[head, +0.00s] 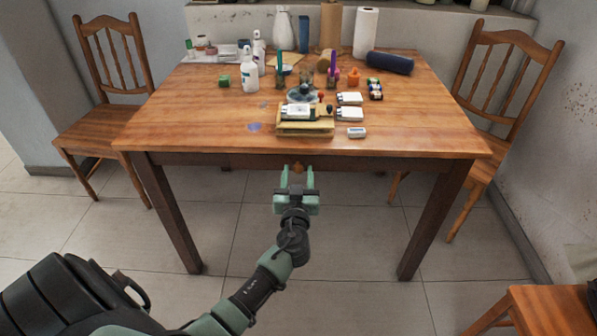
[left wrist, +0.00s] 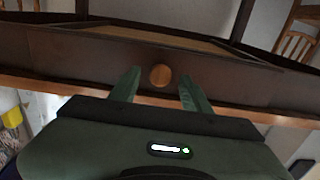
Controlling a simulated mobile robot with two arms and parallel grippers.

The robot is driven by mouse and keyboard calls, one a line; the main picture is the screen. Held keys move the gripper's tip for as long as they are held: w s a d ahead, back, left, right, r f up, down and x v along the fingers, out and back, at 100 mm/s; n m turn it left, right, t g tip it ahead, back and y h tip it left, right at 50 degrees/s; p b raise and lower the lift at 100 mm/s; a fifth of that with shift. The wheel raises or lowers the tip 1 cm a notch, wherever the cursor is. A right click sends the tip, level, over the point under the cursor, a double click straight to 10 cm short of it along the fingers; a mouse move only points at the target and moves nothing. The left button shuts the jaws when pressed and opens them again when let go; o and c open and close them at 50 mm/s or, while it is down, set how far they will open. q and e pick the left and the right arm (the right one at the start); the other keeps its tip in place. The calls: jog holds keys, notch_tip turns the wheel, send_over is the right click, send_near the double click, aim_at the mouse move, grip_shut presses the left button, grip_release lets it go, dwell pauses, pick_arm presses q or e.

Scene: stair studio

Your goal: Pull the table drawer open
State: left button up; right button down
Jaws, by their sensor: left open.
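The wooden table (head: 200,115) stands ahead of me with many items on its top. Its drawer front (left wrist: 225,80) is a dark brown panel under the tabletop edge in the left wrist view. A round wooden knob (left wrist: 161,75) sits on it, and the knob also shows small in the head view (head: 298,168). My left gripper (head: 298,172) is open, with its green fingers pointing at the drawer front. In the left wrist view the knob lies between the two fingertips, with gaps on both sides. I cannot tell whether the drawer is slightly open. My right gripper is not in view.
Wooden chairs stand left (head: 100,125) and right (head: 490,120) of the table. Another wooden seat (head: 550,305) is at the lower right. Bottles, boxes and a paper roll (head: 366,32) stand on the tabletop. The tiled floor (head: 350,245) before the table is clear.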

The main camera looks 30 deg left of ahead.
pick_arm(q)
jog(key=shift+w+a, duration=0.3)
jog(key=shift+w, duration=0.15)
grip_shut()
jog(key=shift+f, duration=0.1)
dwell(1.1)
